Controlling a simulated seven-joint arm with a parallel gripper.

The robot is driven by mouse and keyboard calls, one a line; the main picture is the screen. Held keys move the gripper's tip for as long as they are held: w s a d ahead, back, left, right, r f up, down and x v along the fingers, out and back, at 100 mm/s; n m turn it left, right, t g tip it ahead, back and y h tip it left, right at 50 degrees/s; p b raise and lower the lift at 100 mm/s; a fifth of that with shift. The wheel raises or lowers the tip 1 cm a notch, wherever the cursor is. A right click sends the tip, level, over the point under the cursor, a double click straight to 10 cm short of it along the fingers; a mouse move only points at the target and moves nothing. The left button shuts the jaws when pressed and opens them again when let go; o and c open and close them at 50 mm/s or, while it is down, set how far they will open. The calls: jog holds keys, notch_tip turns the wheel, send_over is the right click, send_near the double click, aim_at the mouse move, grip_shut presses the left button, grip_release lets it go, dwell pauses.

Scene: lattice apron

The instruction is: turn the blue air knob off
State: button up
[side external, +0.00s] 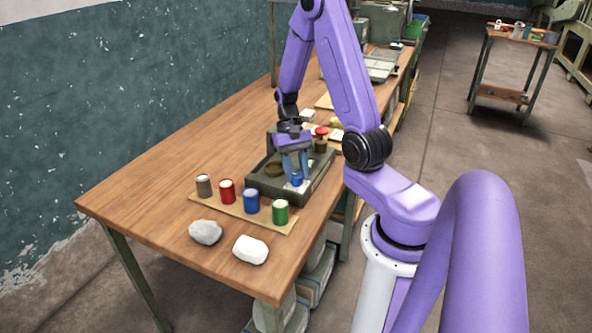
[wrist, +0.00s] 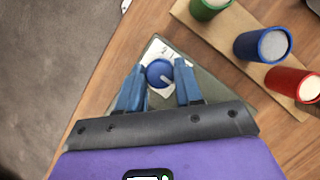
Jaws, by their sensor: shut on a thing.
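The blue air knob (side external: 297,181) sits on a white label at the near end of a grey-green control box (side external: 262,187) on the wooden table. In the wrist view the knob (wrist: 159,73) is round, with a pale pointer line toward the lower right. Part of a printed scale shows on the label (wrist: 157,50) beyond it. My gripper (side external: 297,175) reaches down over the box with its blue fingers on either side of the knob.
Brown, red (side external: 227,191), blue (side external: 251,201) and green (side external: 280,212) cans stand on a board in front of the box. Two whitish lumps (side external: 205,232) lie nearer. A red knob (side external: 321,131) shows behind the box. The table's left side is clear.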

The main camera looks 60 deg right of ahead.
dwell(0.4)
jog(key=o, duration=1)
jog(key=v, duration=1.7)
jog(key=shift+d+r, duration=0.1)
jog(key=shift+r, duration=0.15)
jog(key=s+a+n+t+h, duration=0.1)
jog(key=s+a+n+h, duration=0.2)
jog(key=a+n, duration=1.05)
jog(key=s+a+f+n, duration=0.1)
jog(key=s+a+n, duration=0.1)
jog(key=s+a, duration=0.2)
jog(key=s+a+f+n+t, duration=0.1)
jog(key=s+a+n, duration=0.2)
jog(key=s, duration=0.3)
jog(key=s+a+f+n+t, duration=0.1)
jog(key=s+a+n, duration=0.2)
jog(key=s+a, duration=0.2)
jog(key=shift+s+a+f, duration=0.25)
jog(key=shift+s+f, duration=0.05)
